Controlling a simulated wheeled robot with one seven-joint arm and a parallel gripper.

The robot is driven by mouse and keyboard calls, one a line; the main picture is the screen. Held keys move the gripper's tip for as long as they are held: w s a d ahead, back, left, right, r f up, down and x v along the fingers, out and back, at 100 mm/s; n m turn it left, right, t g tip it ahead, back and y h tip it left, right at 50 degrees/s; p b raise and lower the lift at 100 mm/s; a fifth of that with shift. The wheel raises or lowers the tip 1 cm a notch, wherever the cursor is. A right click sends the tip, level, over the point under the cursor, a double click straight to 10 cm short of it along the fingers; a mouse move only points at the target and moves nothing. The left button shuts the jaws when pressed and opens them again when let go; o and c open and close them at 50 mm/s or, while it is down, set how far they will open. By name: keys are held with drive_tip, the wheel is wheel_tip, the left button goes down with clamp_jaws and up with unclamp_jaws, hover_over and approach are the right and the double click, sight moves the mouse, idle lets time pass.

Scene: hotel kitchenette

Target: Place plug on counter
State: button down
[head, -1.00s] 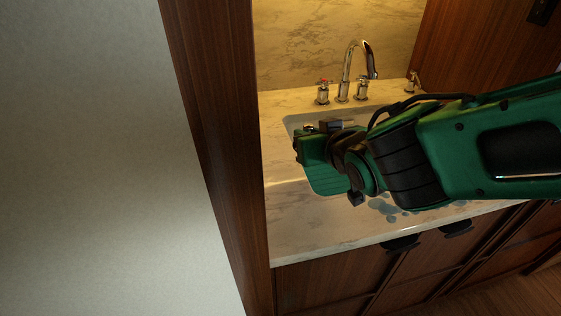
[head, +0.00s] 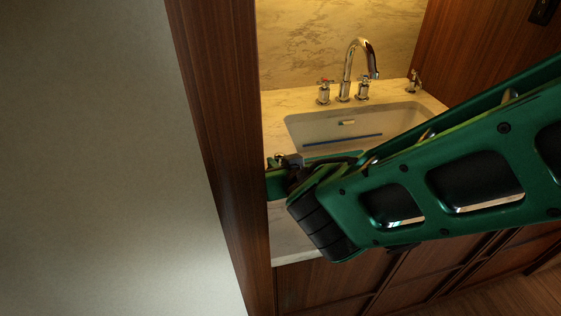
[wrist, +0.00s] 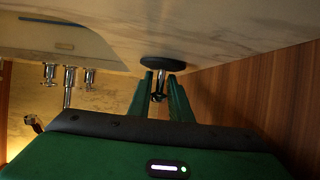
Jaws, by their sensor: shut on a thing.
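The plug (wrist: 163,63) is a dark round disc with a metal stem, seen in the wrist view. My gripper (wrist: 160,86) is shut on the stem, between its two green fingers. The disc lies right against the pale marble counter (wrist: 215,38) or very close to it; I cannot tell if they touch. In the head view my gripper (head: 275,184) is over the left strip of the counter (head: 286,240), beside the wooden panel. The plug is hidden there.
The wooden side panel (head: 222,150) stands close at the gripper's left. The sink (head: 310,127) lies to the right, with a blue strip (head: 343,139) in it. A chrome faucet (head: 347,70) with handles stands behind it. My arm covers the counter's front right.

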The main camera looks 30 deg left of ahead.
drive_tip(key=c, duration=1.6)
unclamp_jaws()
drive_tip(key=v, duration=1.2)
drive_tip(key=shift+d, duration=0.1)
